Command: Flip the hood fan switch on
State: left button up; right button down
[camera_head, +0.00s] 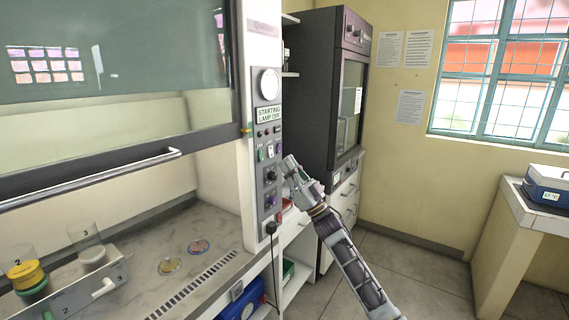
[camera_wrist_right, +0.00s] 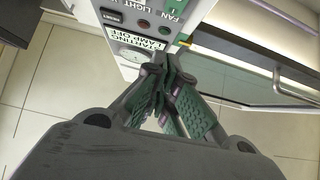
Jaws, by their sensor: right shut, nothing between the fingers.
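The fume hood's control panel (camera_head: 268,175) is a grey vertical strip with a round gauge, a label, buttons, rocker switches and sockets. The fan switch (camera_head: 261,154) appears to be the leftmost green rocker, below the row of buttons. In the right wrist view the panel (camera_wrist_right: 125,35) is upside down, with the FAN label (camera_wrist_right: 175,9) at the top edge; the switch position cannot be read. My right gripper (camera_head: 289,164) is shut and empty, close to the panel's right side and slightly lower than the switches. Its fingertips (camera_wrist_right: 166,68) show near the STARTING LAMP OFF label. My left gripper is out of view.
The hood sash (camera_head: 110,75) with its bar handle (camera_head: 95,175) is at left, above a worktop with dishes and a beaker holder. A dark cabinet (camera_head: 310,85) stands behind the panel. A blue device (camera_head: 548,187) is on a bench at right. Open floor (camera_head: 420,275) lies between.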

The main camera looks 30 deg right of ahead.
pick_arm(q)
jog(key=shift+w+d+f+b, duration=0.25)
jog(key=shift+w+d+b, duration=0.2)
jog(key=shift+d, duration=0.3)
pick_arm(e)
jog(key=v, duration=0.6)
jog(key=shift+s+d+r, duration=0.2)
jog(key=shift+s+r, duration=0.15)
jog(key=shift+s, duration=0.1)
